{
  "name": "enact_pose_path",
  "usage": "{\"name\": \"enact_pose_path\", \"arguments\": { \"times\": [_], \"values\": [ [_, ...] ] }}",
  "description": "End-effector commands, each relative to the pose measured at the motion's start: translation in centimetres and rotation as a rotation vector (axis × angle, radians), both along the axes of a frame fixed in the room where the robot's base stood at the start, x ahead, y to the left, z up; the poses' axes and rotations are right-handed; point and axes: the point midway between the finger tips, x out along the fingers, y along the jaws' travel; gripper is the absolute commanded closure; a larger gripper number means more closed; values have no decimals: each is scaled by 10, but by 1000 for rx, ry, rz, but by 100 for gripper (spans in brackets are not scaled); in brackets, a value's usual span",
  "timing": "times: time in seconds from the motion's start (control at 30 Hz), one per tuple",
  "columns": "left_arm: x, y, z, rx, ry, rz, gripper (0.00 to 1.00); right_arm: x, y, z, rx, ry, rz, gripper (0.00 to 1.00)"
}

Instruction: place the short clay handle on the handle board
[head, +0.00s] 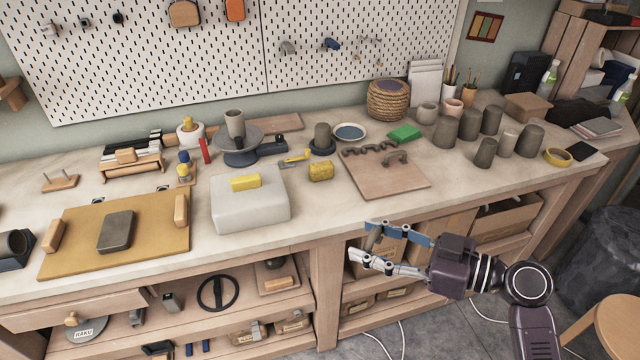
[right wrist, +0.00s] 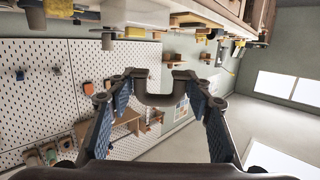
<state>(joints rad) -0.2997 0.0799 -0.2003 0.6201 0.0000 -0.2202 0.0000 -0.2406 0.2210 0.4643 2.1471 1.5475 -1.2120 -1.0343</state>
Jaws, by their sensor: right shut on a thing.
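My right gripper (head: 366,241) is in front of the workbench's front edge, its fingers pointing left. It is shut on a dark grey clay handle (head: 374,236), mostly hidden between the fingers in the head view. In the right wrist view the handle (right wrist: 158,100) shows as a U shape spanning the two blue-padded fingers. The handle board (head: 388,184) is a brown wooden board on the bench, behind the gripper. Several dark clay handles (head: 368,149) lie along its back edge and one more (head: 397,158) lies near its back right. Its front part is bare. My left gripper is not in view.

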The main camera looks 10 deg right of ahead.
Motion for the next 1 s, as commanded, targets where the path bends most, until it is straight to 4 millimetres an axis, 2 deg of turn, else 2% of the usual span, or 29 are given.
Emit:
{"name": "enact_pose_path", "arguments": {
  "times": [0.03, 0.2, 0.33, 0.43, 0.57, 0.7, 1.0],
  "values": [
    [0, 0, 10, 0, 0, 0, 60, 20, -6, 0, 8, -1, -60, 77],
    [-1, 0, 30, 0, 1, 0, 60, 97, -32, -21, 4, 0, -310, 77],
    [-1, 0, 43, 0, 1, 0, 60, 143, -44, -30, -2, -1, -458, 77],
    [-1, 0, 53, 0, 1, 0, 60, 177, -47, -28, -4, -5, -558, 77],
    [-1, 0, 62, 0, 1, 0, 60, 208, -45, -21, 0, -6, -645, 77],
    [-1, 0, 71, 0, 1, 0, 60, 236, -38, -6, 5, -6, -707, 77],
    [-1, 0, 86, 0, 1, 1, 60, 278, -12, 32, 3, -4, -771, 77]
  ]
}}
